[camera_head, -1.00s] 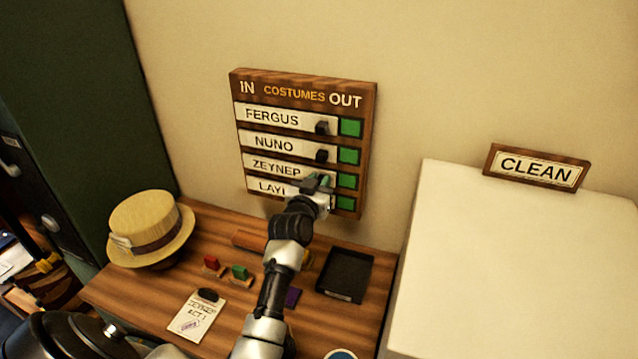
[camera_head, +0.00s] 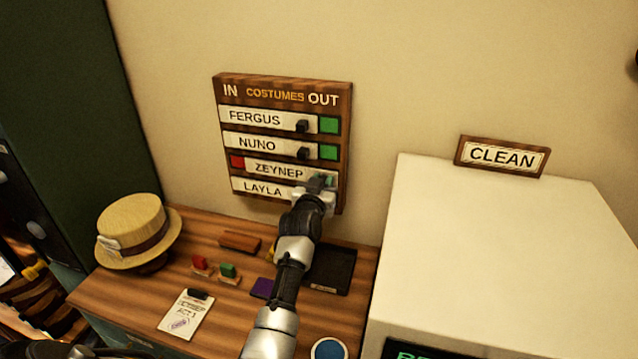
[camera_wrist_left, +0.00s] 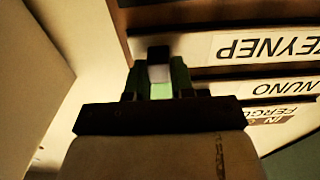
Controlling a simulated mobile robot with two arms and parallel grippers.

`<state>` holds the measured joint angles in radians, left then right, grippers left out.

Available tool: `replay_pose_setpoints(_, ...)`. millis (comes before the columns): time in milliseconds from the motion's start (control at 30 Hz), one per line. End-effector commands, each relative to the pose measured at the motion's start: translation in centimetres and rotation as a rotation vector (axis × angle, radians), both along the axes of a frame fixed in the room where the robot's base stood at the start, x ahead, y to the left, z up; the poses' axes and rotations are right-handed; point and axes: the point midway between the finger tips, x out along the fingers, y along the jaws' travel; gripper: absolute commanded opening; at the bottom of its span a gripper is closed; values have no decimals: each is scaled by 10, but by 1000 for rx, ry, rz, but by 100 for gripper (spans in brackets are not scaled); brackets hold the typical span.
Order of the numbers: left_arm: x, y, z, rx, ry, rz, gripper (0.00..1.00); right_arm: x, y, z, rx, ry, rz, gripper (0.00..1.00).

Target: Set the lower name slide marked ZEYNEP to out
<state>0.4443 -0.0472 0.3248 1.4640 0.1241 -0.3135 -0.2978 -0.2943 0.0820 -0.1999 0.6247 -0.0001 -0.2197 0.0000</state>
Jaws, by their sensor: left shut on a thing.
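The ZEYNEP name slide (camera_head: 272,171) is the third row of the wooden COSTUMES board (camera_head: 283,83) on the wall. It sits shifted right, towards the OUT side, and a red patch (camera_head: 237,161) shows at its left end. My left gripper (camera_head: 319,184) is at the slide's right end, shut on its dark knob. The gripper hides the right end of the row. In the left wrist view the slide (camera_wrist_left: 240,47) appears upside down, with the knob (camera_wrist_left: 158,54) between the fingers. My right gripper is not in view.
The FERGUS (camera_head: 255,118), NUNO (camera_head: 257,144) and LAYLA (camera_head: 262,188) slides sit left, close above and below. A straw hat (camera_head: 133,230), a dark tray (camera_head: 333,272) and small items stand on the wooden table (camera_head: 130,304). A white box (camera_head: 480,240) stands right.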

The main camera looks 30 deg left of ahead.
Motion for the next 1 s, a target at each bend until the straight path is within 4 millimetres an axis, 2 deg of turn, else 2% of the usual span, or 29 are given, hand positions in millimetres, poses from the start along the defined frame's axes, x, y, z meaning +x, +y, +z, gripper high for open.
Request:
replay_pose_setpoints(33,1,-3,-1,-4,2,-5,0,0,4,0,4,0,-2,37)
replay_pose_setpoints(67,1,-3,-1,-4,2,-6,25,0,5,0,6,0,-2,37)
replay_pose_setpoints(200,0,-3,-1,-4,2,-5,46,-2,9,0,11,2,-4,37)
replay_pose_setpoints(233,0,-3,-1,-3,1,-5,49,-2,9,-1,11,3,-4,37)
replay_pose_setpoints(500,-1,-2,-1,-1,1,-3,49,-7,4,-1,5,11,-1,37)
replay_pose_setpoints(633,-9,-4,-2,-1,0,-3,49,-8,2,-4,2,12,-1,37)
replay_pose_setpoints(767,-27,-8,-3,-2,0,-3,49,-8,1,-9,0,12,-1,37)
replay_pose_setpoints(1000,-71,-20,-4,-1,2,-4,49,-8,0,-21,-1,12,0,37)
